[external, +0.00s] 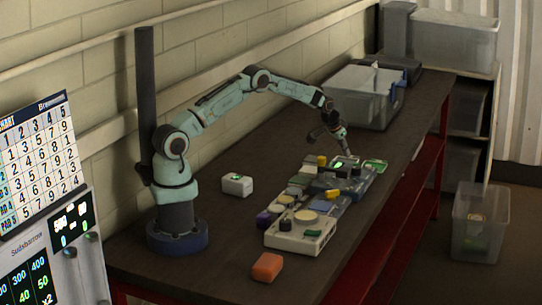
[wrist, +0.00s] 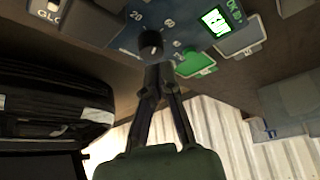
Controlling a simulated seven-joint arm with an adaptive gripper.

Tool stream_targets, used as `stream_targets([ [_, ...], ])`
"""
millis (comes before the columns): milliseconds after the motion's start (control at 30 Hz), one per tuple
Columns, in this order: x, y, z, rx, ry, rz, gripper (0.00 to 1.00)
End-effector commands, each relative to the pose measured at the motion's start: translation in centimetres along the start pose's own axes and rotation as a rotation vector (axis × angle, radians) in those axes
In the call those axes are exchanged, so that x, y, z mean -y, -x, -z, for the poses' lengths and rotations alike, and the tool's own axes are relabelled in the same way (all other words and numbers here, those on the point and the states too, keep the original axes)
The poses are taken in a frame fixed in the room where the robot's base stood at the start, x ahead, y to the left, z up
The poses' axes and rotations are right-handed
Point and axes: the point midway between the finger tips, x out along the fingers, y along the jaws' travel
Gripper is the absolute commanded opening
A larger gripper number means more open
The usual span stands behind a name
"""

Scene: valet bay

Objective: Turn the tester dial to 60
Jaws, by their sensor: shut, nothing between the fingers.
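The tester is a blue-grey box with a lit green screen (wrist: 214,22); the screen also shows in the external view (external: 340,163), at the far end of the row of items on the bench. The tester's dial (wrist: 150,42) is a small black knob with white numbers around it. In the external view my gripper (external: 347,153) is over the tester's far end.
A cream-coloured device (external: 300,235), an orange block (external: 267,267) and a small white box (external: 237,184) are on the bench (external: 215,240). A grey bin (external: 365,97) stands behind my gripper. Several small items crowd the bench's middle.

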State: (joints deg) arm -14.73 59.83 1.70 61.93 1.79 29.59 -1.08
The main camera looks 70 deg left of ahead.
Motion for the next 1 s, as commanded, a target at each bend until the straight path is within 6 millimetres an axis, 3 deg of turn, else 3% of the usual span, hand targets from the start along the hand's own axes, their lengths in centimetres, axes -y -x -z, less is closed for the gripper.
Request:
stream_targets([
  [400, -0.1, 0.9, 0.5, 0.000, 0.000, 0.000, 0.00],
  [600, -2.2, 1.6, 1.0, -0.001, -0.003, -0.001, 0.00],
  [767, -2.1, 0.6, 0.4, 0.003, 0.000, 0.000, 0.00],
  [1000, -2.1, -2.2, -1.2, 0.003, 0.000, 0.000, 0.00],
])
